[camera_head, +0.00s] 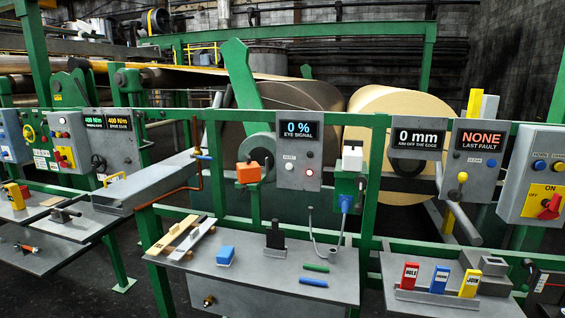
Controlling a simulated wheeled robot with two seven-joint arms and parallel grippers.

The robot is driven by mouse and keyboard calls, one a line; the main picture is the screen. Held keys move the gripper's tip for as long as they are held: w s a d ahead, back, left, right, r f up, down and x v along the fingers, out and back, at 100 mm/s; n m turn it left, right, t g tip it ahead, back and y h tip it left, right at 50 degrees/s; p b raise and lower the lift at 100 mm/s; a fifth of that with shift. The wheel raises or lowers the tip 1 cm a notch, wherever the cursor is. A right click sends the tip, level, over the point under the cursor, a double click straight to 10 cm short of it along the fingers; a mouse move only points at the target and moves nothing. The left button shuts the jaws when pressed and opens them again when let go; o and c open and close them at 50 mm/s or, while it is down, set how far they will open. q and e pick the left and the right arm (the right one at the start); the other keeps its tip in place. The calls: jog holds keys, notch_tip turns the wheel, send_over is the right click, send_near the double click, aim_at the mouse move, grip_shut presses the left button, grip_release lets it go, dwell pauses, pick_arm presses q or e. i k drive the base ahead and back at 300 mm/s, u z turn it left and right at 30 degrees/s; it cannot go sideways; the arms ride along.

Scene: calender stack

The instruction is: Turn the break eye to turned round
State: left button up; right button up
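The panel reading "0 % EYE SIGNAL" (299,145) hangs on the green rail at the middle, with a white button and a lit red one below its display. To its left, an orange box (249,172) sits on a bracket. To its right, a green housing with a white top (352,158) stands on the rail, with a blue plug (346,203) and a grey cable below. I cannot tell for certain which of these two is the break eye, nor which way its face points. Neither of my grippers shows.
A right-hand tray holds red, blue and yellow tags (440,279). A slanted grey rod (461,220) sticks out at right. Large rolls stand behind the rail.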

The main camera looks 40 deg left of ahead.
aim_at(248, 171)
jog(key=z, duration=0.2)
jog(key=k, duration=0.35)
jog(key=u, duration=0.75)
jog(key=i, duration=0.65)
jog(key=u, duration=0.55)
jog(key=i, duration=0.85)
jog(key=z, duration=0.4)
